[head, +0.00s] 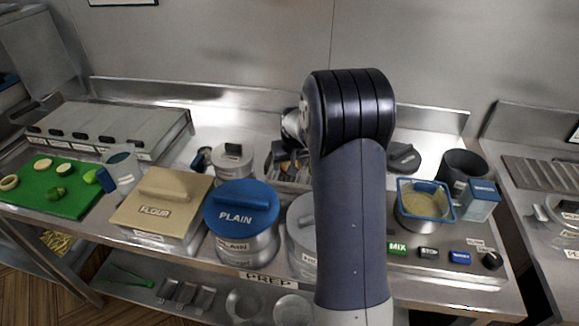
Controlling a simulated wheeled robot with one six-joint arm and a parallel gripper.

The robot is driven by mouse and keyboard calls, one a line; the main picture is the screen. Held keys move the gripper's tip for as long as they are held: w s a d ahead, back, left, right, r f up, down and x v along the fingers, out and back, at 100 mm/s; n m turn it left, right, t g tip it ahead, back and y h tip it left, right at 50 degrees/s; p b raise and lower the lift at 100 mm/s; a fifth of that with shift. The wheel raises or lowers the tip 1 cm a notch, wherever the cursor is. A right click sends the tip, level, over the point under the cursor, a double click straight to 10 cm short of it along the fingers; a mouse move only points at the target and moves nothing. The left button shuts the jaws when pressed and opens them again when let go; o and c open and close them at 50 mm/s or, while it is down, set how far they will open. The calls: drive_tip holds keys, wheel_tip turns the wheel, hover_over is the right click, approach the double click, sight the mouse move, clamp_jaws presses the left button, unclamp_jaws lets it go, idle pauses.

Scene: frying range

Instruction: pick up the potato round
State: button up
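Several small pale rounds lie on the green cutting board (70,205) at the far left. I cannot tell for sure which is the potato round. My arm rises in front of the counter, and its wrist bends down behind it. My gripper (288,158) seems to be over a small metal tray (290,186) at the centre, far right of the board. Its fingers are too dark and small to read.
A FLOUR box (140,225), a blue-lidded PLAIN tub (240,245) and a grey jug (122,168) stand between board and arm. A metal fryer-like unit (110,125) is behind the board. A blue-rimmed sieve (425,203) and a dark pot (462,168) stand at right.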

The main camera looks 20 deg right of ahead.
drive_tip(key=c, duration=0.6)
drive_tip(key=shift+r, duration=0.1)
wheel_tip(320, 180, up, 10)
drive_tip(key=b, duration=0.1)
